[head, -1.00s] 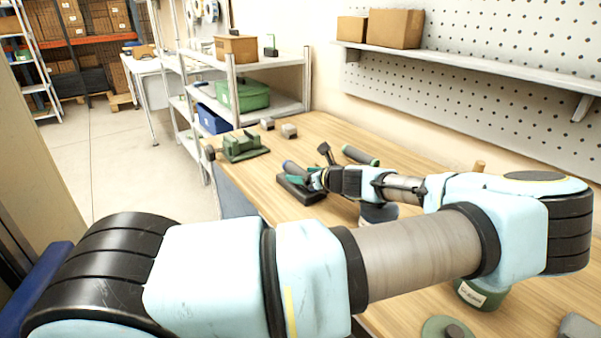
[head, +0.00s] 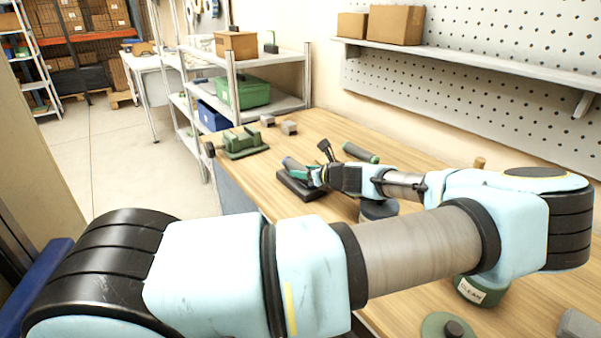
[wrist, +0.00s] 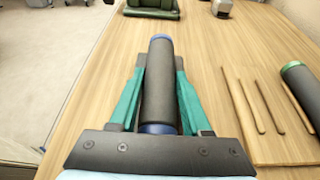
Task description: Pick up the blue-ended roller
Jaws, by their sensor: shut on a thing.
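The blue-ended roller (wrist: 158,88) is a dark cylinder with a blue band at each end. In the wrist view it lies lengthwise between the two teal fingers of my gripper (wrist: 159,66), which is shut on it. In the head view the roller (head: 291,163) shows as a dark end beyond my gripper (head: 310,173), just above a black block (head: 296,188). It looks a little raised from the block, but I cannot tell the exact gap.
A green-ended roller (wrist: 302,88) lies to the right; it also shows in the head view (head: 361,153). A green fixture (head: 243,144) and small grey blocks (head: 289,128) stand farther along the bench. A labelled green jar (head: 480,290) stands near my arm.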

